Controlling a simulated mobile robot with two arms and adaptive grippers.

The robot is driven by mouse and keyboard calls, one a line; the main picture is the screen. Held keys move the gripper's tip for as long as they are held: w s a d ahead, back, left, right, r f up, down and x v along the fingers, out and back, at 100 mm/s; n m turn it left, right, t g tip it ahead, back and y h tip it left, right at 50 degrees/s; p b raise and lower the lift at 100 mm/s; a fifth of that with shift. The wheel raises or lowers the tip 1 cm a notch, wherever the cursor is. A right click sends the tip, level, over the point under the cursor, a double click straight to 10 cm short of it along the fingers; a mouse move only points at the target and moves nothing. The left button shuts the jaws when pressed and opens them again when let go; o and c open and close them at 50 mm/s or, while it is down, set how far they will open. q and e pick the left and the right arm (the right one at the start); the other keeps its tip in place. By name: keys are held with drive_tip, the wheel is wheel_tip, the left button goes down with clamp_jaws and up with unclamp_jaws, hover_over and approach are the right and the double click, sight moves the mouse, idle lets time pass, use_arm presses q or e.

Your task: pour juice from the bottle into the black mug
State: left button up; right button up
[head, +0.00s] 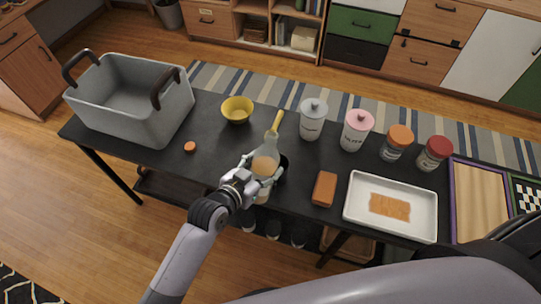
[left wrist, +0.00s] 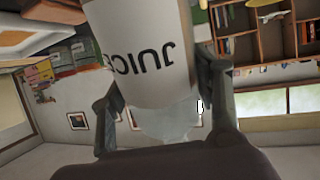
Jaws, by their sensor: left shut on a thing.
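My left gripper (head: 262,172) is shut on the juice bottle (head: 262,196), near its upper part. In the left wrist view the bottle (left wrist: 140,50) has a white label reading JUICE, upside down in the picture, with a clear section between the fingers. The black mug (head: 283,166) stands just right of the gripper, mostly hidden behind it and the bottle. I cannot tell whether bottle and mug touch. My right gripper is out of view.
On the dark table (head: 225,150) are a grey basket (head: 120,118), yellow bowl (head: 237,110), orange cap (head: 190,147), yellow-handled utensil (head: 277,121), several lidded jars, a brown block (head: 325,189) and a white tray (head: 365,225). The table left of the gripper is mostly clear.

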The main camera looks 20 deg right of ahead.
use_arm(q)
drive_tip(key=f, duration=0.1)
drive_tip(key=s+a+f, duration=0.1)
drive_tip(key=shift+a+f+g+y, duration=0.2)
drive_tip(key=shift+f+g+y, duration=0.15)
drive_tip(key=shift+g+y, duration=0.05)
drive_tip(key=shift+f, duration=0.35)
drive_tip(key=shift+s+f, duration=0.1)
drive_tip(key=shift+f, duration=0.4)
drive_tip(key=shift+a+y+p, duration=0.1)
drive_tip(key=shift+y+p, duration=0.2)
drive_tip(key=shift+s+a+g+p, duration=0.15)
drive_tip(key=shift+g+p, duration=0.25)
drive_tip(key=shift+p, duration=0.4)
drive_tip(key=shift+s, duration=0.1)
drive_tip(key=shift+y, duration=0.3)
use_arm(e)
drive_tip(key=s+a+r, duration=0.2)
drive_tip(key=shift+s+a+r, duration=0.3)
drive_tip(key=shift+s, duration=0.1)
